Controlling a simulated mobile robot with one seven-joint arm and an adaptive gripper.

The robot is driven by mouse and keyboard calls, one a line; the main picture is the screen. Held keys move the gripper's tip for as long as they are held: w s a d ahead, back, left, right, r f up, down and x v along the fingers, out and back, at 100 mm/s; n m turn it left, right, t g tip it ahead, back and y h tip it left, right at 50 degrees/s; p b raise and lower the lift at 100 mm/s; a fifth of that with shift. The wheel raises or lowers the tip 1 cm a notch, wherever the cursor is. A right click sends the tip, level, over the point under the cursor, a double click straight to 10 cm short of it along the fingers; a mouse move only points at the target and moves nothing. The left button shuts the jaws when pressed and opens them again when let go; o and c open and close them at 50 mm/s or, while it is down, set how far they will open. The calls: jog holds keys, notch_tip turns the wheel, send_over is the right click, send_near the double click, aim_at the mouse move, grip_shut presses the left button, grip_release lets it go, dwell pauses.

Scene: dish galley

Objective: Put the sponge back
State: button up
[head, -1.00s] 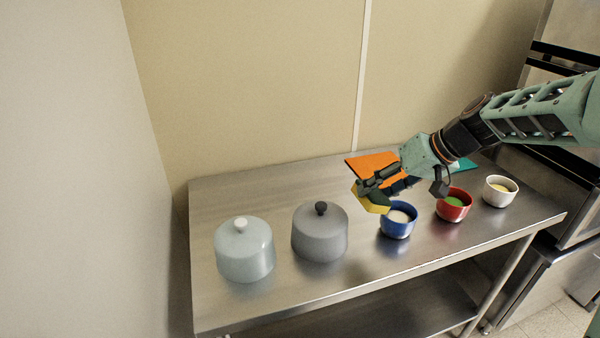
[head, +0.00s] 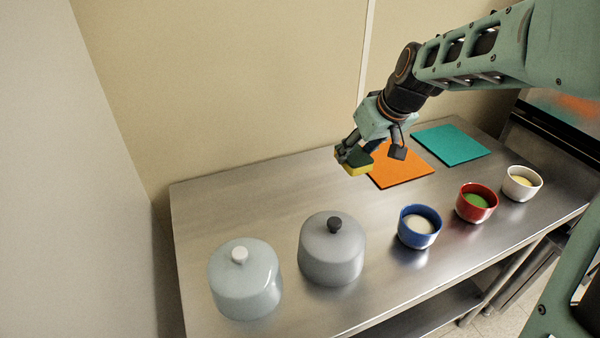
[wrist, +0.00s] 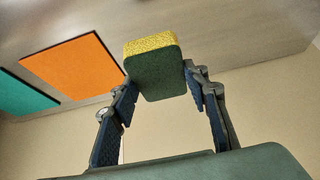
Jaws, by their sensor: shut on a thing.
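The sponge (head: 354,161) is yellow with a dark green scouring side. My gripper (head: 357,150) is shut on it and holds it in the air over the back of the steel table, by the left edge of the orange mat (head: 405,172). In the wrist view the sponge (wrist: 155,75) sits between the two fingertips, its green side facing the camera, with bare table behind it. The orange mat also shows in the wrist view (wrist: 70,65), left of the sponge. A teal mat (head: 452,145) lies right of the orange one.
A pale blue lidded pot (head: 245,285) and a grey lidded pot (head: 331,255) stand at the front left. A blue bowl (head: 419,240), a red bowl (head: 476,215) and a white bowl (head: 521,192) line the front right. The table (head: 240,205) is bare at back left.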

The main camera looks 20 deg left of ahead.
jog(key=shift+w+a, duration=0.2)
jog(key=w+a+f, duration=0.1)
jog(key=a+f, duration=0.2)
jog(key=a, duration=0.1)
jog(key=w+a+f, duration=0.2)
jog(key=a+f, duration=0.1)
jog(key=a, duration=0.1)
jog(key=w+a+f, duration=0.2)
jog(key=a+f, duration=0.1)
jog(key=shift+w+a+p, duration=0.15)
jog(key=shift+a+p, duration=0.2)
jog(key=shift+a, duration=0.05)
jog(key=shift+a+f, duration=0.15)
jog(key=shift+f, duration=0.05)
jog(key=shift+w+a+f, duration=0.1)
jog(key=shift+f, duration=0.8)
jog(key=shift+w+a+f, duration=0.1)
jog(key=shift+f, duration=0.8)
jog(key=shift+f, duration=0.1)
jog(key=o, duration=1)
